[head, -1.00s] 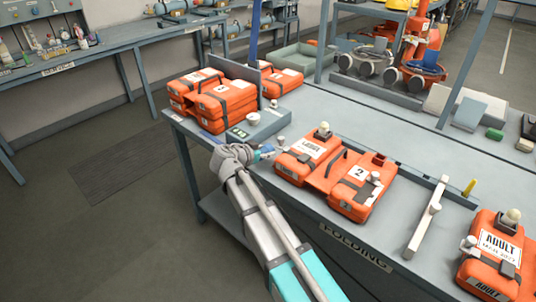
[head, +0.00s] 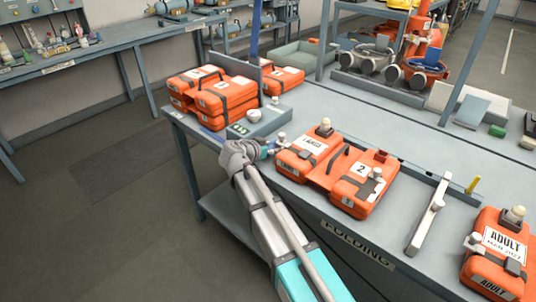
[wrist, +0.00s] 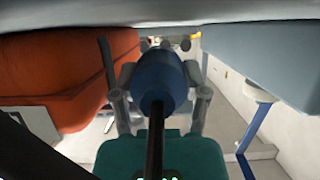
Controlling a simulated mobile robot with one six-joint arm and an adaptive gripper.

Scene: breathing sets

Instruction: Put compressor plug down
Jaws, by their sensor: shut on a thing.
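I take this to be the compressor plug. Only a small blue patch (head: 264,154) shows at the gripper in the head view. Whether the plug touches anything below it cannot be told.
A grey box with a green display (head: 238,129) lies left of my gripper. Stacked orange cases (head: 222,100) stand behind it. A small pale knob (head: 282,136) is just beyond my fingers. A white bar (head: 428,212) and another orange case (head: 490,268) lie to the right.

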